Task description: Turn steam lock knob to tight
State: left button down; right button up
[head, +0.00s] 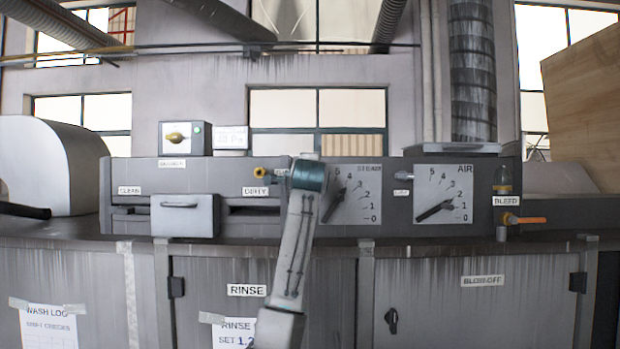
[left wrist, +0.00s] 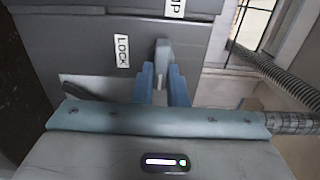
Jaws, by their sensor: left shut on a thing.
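The steam lock knob (left wrist: 162,50) is a grey lever-like handle on the dark panel in the left wrist view. A white label reading LOCK (left wrist: 122,51) is beside it. My left gripper (left wrist: 163,80) has its two blue fingers one on each side of the handle and is shut on it. The view is turned sideways, so I cannot tell how far the knob is turned. In the head view my left arm rises in front of the panel and hides the knob. My right gripper is not in view.
A dial (head: 350,196) with a dark pointer is just right of my arm, and the AIR dial (head: 443,194) is farther right. A yellow knob (head: 260,173) is left of my arm. An orange-handled BLEED valve (head: 524,220) is at the far right. A grey drawer (head: 185,216) is at left.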

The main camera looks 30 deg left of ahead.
pick_arm(q)
jog(key=shift+f, duration=0.1)
jog(key=c, duration=1.4)
grip_release()
jog(key=shift+d, duration=0.15)
jog(key=shift+c, duration=0.2)
jog(key=b+v, duration=0.6)
jog(key=v, duration=0.4)
jog(key=shift+s, duration=0.35)
jog(key=shift+d, duration=0.15)
